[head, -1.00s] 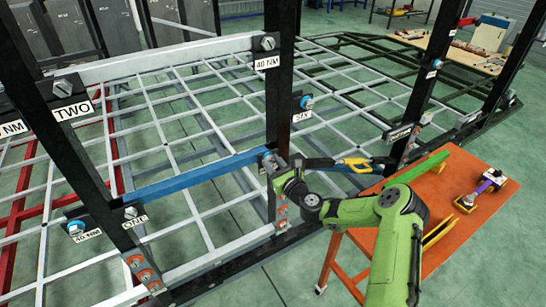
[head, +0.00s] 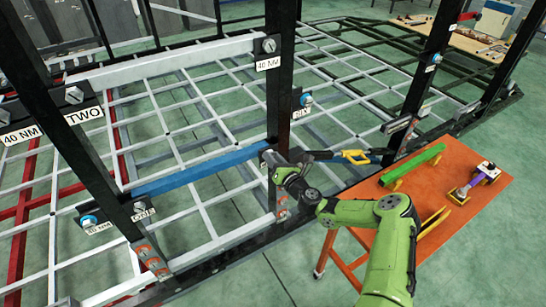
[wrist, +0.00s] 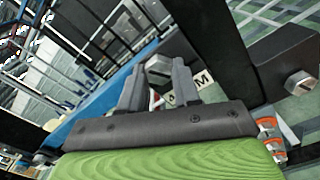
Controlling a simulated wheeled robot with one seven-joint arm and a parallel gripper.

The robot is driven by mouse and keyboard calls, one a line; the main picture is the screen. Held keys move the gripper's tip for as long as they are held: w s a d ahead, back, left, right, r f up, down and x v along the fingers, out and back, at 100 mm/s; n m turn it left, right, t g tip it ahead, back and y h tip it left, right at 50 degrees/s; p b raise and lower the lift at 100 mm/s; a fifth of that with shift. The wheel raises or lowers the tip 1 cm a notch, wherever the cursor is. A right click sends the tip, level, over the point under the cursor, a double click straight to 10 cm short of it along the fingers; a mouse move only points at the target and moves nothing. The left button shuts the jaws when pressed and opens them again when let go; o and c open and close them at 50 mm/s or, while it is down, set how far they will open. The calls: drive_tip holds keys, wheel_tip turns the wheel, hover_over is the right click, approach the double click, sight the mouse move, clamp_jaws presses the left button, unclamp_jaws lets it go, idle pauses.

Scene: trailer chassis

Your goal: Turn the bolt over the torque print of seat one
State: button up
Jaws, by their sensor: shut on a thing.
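A blue bar (head: 200,174) spans from the left post, by the ONE label (head: 144,211), to the middle black post. My gripper (head: 273,165) is at the bar's right end. In the wrist view its two fingers (wrist: 157,70) stand on either side of a grey bolt head (wrist: 158,67) and are shut on it. A white print ending in "M" (wrist: 201,80) shows partly beside the fingers; its number is hidden. At the left post, a blue-ringed bolt (head: 88,220) sits above another torque print (head: 99,228).
Another bolt (wrist: 299,83) stands out from a black block at right in the wrist view. A black and yellow tool (head: 352,156) lies just right of my gripper. An orange table (head: 480,215) holds a green bar (head: 418,162). Black posts stand close around my arm.

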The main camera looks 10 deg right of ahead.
drive_tip(key=shift+s+f, duration=0.1)
drive_tip(key=shift+f, duration=0.15)
drive_tip(key=o, duration=0.8)
drive_tip(key=shift+c, duration=0.2)
drive_tip(key=o, duration=0.3)
drive_tip(key=shift+r, duration=0.2)
drive_tip(key=shift+s+d, duration=0.1)
drive_tip(key=b+v, duration=0.2)
drive_tip(key=v, duration=1.3)
drive_tip(key=shift+s, duration=0.3)
drive_tip(key=shift+r, duration=0.1)
